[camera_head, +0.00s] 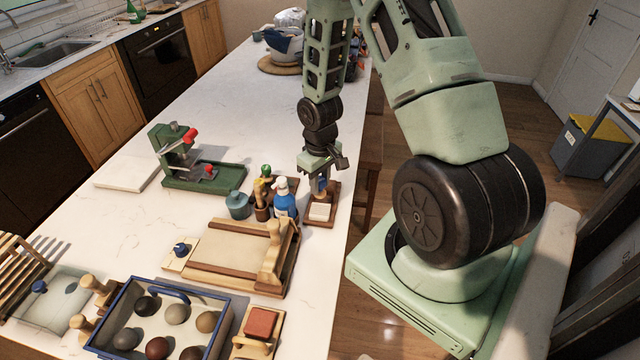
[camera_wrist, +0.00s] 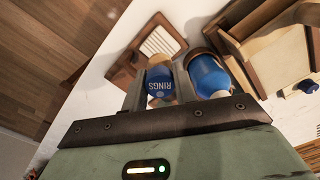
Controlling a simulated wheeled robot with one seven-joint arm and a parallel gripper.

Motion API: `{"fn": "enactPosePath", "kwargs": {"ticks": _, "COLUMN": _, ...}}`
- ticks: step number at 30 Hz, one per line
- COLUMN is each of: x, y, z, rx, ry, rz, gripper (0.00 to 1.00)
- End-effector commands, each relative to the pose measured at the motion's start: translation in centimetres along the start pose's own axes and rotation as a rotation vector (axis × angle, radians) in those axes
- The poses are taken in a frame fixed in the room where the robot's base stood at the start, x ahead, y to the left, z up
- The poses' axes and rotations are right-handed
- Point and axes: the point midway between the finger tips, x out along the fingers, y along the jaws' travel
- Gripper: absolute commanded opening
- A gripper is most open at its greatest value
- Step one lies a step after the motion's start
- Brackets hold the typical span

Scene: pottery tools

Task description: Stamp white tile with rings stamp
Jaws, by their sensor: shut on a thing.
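The rings stamp (camera_wrist: 160,86) has a blue top lettered RINGS and a paler, wooden-looking part. My gripper (camera_wrist: 159,88) is shut on it, with a finger on either side. The white tile (camera_head: 320,211) lies on that board, just below the gripper. In the wrist view the tile (camera_wrist: 160,43) shows partly beyond the stamp, with line-like marks. The stamp's lower face is hidden, so I cannot tell whether it touches the tile.
A blue bottle (camera_head: 284,202) with a white top stands close left of my gripper, beside a tool pot (camera_head: 262,208) and a teal jar (camera_head: 238,205). A wooden slab tray (camera_head: 240,258), a blue-rimmed crate of balls (camera_head: 160,320) and a green press (camera_head: 195,165) stand further off.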

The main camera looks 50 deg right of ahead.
Motion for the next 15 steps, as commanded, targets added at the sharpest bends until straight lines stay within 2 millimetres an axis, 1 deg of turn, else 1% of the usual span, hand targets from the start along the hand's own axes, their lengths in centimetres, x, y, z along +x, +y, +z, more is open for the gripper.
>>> {"fn": "enactPosePath", "kwargs": {"ticks": 8, "x": 0.2, "y": 0.0, "z": 0.0, "rx": 0.0, "ry": 0.0, "rz": 0.0, "gripper": 0.05}}
{"fn": "enactPosePath", "kwargs": {"ticks": 11, "x": 0.7, "y": 0.0, "z": 0.0, "rx": 0.0, "ry": 0.0, "rz": 0.0, "gripper": 0.05}}
{"fn": "enactPosePath", "kwargs": {"ticks": 15, "x": 1.9, "y": 0.0, "z": 0.0, "rx": -0.001, "ry": 0.001, "rz": 0.0, "gripper": 0.05}}
